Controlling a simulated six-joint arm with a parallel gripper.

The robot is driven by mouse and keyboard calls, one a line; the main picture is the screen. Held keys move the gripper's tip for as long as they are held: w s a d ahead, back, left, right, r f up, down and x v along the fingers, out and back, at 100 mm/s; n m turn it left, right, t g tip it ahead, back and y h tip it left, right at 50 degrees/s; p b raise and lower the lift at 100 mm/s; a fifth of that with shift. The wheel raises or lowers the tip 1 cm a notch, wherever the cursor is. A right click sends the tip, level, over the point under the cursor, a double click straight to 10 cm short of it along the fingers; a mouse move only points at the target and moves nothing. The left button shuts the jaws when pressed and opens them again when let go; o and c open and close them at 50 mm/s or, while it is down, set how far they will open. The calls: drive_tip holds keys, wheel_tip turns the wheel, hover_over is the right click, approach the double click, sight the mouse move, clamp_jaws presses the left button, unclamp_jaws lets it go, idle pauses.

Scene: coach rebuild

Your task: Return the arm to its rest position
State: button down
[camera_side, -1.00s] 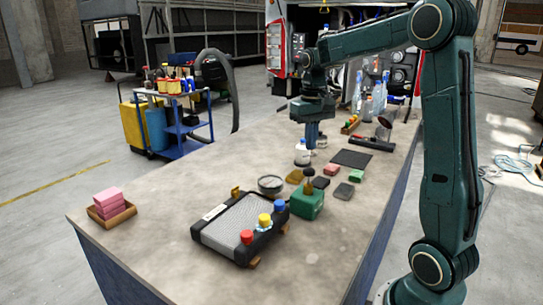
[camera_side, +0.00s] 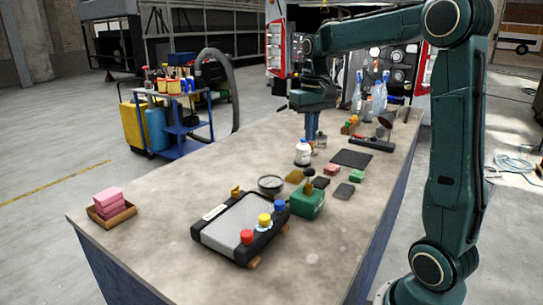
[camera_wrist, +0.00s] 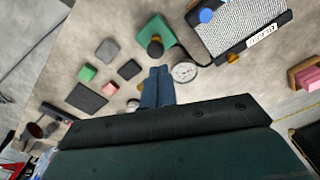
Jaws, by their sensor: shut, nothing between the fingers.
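My gripper (camera_side: 312,127) hangs from my green arm above the far part of the workbench (camera_side: 160,232), fingers pointing down. It also shows in the wrist view (camera_wrist: 157,72), where its blue-grey fingers are together with nothing between them. In the side view it is behind and above a white bottle (camera_side: 303,153). How high it is above the bench I cannot tell exactly.
A black-framed grey panel (camera_side: 232,228) with coloured knobs, a green box (camera_side: 307,204), a round gauge (camera_side: 270,184) and several small blocks lie on the bench. Clear bottles (camera_side: 367,100) stand at the back. Pink blocks (camera_side: 108,199) sit front left. The left middle of the bench is clear.

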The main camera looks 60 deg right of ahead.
drive_tip(key=s+a+f+n+t, duration=0.1)
drive_tip(key=s+a+n+t, duration=0.4)
drive_tip(key=s+a, duration=1.1)
drive_tip(key=a, duration=0.3)
drive_tip(key=shift+f+n, duration=0.3)
drive_tip(key=shift+f, duration=0.05)
